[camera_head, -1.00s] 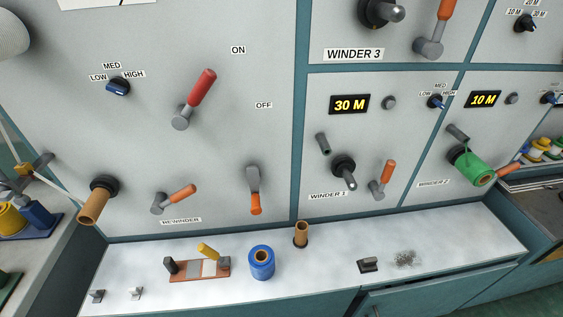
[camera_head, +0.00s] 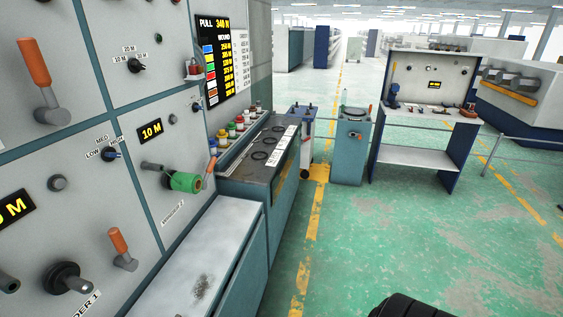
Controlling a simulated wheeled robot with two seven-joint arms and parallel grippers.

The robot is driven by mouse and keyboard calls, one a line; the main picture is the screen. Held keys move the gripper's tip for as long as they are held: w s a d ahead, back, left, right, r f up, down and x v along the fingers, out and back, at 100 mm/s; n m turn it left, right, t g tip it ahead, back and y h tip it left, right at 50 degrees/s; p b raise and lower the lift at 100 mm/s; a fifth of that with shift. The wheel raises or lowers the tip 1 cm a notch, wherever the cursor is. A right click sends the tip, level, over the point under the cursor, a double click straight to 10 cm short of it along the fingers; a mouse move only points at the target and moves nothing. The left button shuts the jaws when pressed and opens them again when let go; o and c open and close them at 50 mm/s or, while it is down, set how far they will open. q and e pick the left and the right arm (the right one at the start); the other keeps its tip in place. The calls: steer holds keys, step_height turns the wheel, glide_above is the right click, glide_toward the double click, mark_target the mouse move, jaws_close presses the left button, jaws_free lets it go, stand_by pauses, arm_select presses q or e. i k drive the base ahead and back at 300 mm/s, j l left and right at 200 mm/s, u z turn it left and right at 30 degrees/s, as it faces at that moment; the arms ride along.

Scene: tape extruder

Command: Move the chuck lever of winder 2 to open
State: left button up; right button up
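Winder 2 is on the machine's front panel at the left, above its label (camera_head: 173,213). A green roll (camera_head: 184,182) sits on its spindle. The chuck lever of winder 2 (camera_head: 212,166) shows as a short orange handle just right of the green roll, leaning up. Its pivot is hidden behind the roll, so I cannot tell its exact setting. Neither of my grippers is in view. A dark rounded part at the bottom edge may be part of my own body.
Winder 1's orange lever (camera_head: 118,241) and chuck (camera_head: 66,279) are at lower left. A white ledge (camera_head: 190,258) runs below the panel. A dark-topped bench (camera_head: 250,155) with colored spools adjoins it. Open green floor (camera_head: 370,235) lies to the right.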

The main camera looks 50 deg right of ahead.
mark_target(212, 162)
steer(key=l+z, duration=0.1)
steer(key=z, duration=0.85)
